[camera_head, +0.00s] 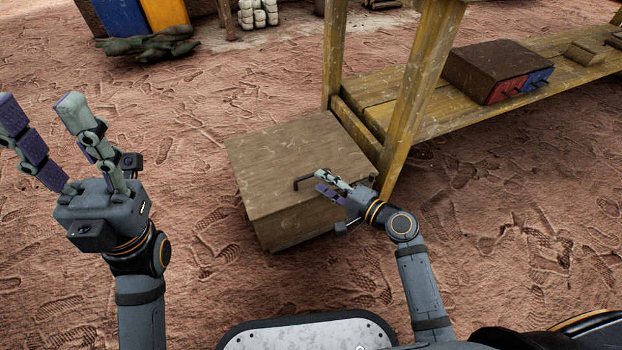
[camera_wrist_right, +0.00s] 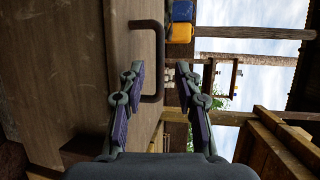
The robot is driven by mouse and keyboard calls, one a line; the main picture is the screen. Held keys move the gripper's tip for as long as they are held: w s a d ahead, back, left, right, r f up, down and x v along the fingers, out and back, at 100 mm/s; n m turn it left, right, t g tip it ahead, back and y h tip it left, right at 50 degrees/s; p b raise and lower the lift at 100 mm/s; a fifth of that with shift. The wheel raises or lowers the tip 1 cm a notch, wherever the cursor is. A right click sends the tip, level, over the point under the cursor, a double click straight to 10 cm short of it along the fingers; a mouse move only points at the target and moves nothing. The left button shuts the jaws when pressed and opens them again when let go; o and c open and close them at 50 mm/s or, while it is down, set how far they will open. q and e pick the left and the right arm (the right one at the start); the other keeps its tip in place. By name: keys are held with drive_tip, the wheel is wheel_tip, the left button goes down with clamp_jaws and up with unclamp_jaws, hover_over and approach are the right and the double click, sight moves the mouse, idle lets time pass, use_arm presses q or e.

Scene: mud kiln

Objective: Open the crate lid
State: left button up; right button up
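A brown wooden crate (camera_head: 268,163) stands on the ground with its lid shut and a dark bar handle (camera_head: 303,181) near the lid's front edge. My right gripper (camera_head: 322,181) is just to the right of the handle, low by the lid. In the right wrist view its fingers (camera_wrist_right: 163,75) are spread apart. The handle (camera_wrist_right: 159,55) shows there between and ahead of the fingers; I cannot tell if they touch it. My left gripper (camera_head: 38,100) is raised at the left, open and empty, well away from the crate.
A yellow wooden bench (camera_head: 387,95) stands close behind and right of the crate, its leg near my right wrist. A brown box with red and blue ends (camera_head: 490,68) lies on its shelf. Sandy ground left of the crate is clear.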

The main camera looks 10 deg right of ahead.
sight(313, 176)
drive_tip(key=b+x, duration=0.1)
drive_tip(key=x, duration=0.4)
drive_tip(key=shift+w+a+b, duration=0.1)
drive_tip(key=shift+b, duration=0.25)
clamp_jaws()
